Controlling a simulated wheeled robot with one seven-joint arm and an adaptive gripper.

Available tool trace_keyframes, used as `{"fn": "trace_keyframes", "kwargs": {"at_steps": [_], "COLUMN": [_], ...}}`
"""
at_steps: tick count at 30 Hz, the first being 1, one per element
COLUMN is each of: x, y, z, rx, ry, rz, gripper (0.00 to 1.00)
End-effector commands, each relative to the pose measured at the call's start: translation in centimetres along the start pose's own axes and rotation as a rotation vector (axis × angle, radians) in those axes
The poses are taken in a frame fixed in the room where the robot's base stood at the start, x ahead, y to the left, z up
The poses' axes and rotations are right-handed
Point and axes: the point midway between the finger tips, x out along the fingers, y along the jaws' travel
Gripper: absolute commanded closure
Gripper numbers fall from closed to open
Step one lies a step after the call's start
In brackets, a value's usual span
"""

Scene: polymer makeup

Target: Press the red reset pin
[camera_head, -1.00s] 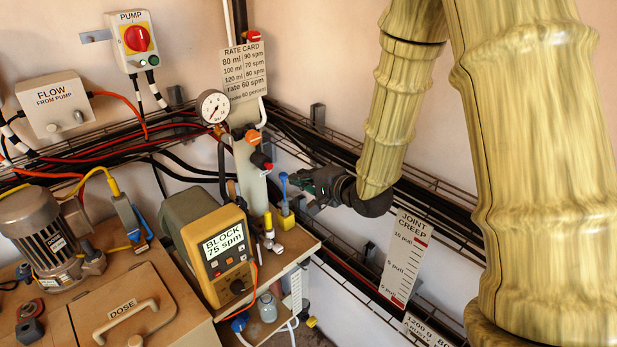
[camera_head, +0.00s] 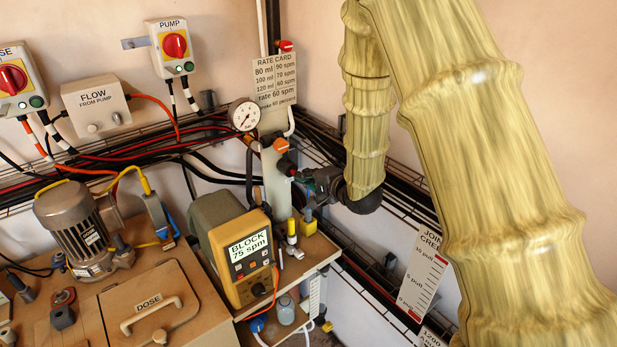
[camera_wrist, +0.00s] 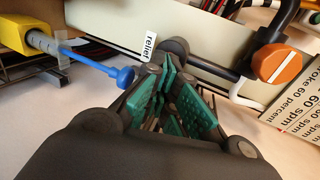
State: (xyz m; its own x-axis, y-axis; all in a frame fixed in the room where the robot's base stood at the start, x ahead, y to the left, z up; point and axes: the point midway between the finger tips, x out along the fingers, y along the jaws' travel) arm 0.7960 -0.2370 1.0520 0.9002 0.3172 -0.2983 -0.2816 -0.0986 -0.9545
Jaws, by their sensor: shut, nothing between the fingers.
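A small red piece (camera_head: 293,172) shows at the black fitting (camera_head: 285,163) on the pale column in the head view. I cannot tell for sure that it is the reset pin. My gripper (camera_head: 302,179) is right beside it, on its right; I cannot tell whether they touch. In the wrist view, my gripper (camera_wrist: 166,72) has its green-padded fingers shut and empty. Their tips are just below a dark round fitting (camera_wrist: 174,47) by the "relief" label (camera_wrist: 149,36). No red pin shows there; the fingers may hide it.
A blue rod with a round head (camera_wrist: 105,71) sticks out of a yellow fitting (camera_wrist: 30,33), close left of my fingers. An orange knob (camera_wrist: 279,62) is at the right. The gauge (camera_head: 244,115), yellow block meter (camera_head: 245,260) and cable trays (camera_head: 400,220) surround the column.

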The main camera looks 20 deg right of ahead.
Motion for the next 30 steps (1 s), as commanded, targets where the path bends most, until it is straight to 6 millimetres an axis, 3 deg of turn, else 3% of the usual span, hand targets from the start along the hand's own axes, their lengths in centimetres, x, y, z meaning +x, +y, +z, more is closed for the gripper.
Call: {"fn": "trace_keyframes", "kwargs": {"at_steps": [30], "x": [1.7], "y": [-0.6], "z": [0.0], "rx": [-0.001], "ry": [-0.001], "rz": [0.000], "gripper": [1.00]}}
